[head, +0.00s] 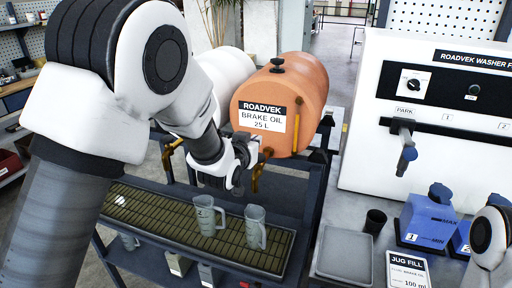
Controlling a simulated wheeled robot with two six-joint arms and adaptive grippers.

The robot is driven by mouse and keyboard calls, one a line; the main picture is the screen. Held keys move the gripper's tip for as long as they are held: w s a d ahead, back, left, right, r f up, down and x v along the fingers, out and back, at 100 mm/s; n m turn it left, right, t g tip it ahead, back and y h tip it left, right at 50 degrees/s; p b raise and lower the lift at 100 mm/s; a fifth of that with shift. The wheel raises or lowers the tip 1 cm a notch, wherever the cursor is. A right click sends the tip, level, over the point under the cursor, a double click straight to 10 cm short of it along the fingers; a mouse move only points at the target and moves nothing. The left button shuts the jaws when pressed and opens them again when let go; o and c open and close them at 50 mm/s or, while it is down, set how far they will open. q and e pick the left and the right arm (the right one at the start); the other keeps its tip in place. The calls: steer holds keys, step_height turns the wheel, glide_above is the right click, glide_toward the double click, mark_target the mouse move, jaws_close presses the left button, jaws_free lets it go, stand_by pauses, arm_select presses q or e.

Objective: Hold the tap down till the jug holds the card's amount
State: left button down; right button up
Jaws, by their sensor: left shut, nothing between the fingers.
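The orange drum (306,95) is labelled Roadvek brake oil, 25 L. Its brass tap (257,178) shows below the drum front, partly hidden by my left gripper (250,152). The gripper is shut and empty, right beside the tap; I cannot tell whether it touches it. Two grey translucent jugs stand on the drip grate: one jug (207,216) to the left, the other jug (256,228) below the orange drum's tap. Their fill levels are not readable. The jug fill card (407,271) at lower right names brake oil and 100 ml. My right gripper is out of view.
A white drum (226,75) stands left of the orange one, mostly behind my arm. The slatted drip tray (150,213) is below. At right are a white washer panel (440,150), blue containers (425,220), a black cup (375,222) and a grey square tray (344,254).

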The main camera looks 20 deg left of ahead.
arm_select(q)
steer(key=f, duration=0.1)
steer(key=w+f+p, duration=0.1)
steer(key=f, duration=0.1)
steer(key=shift+f, duration=0.55)
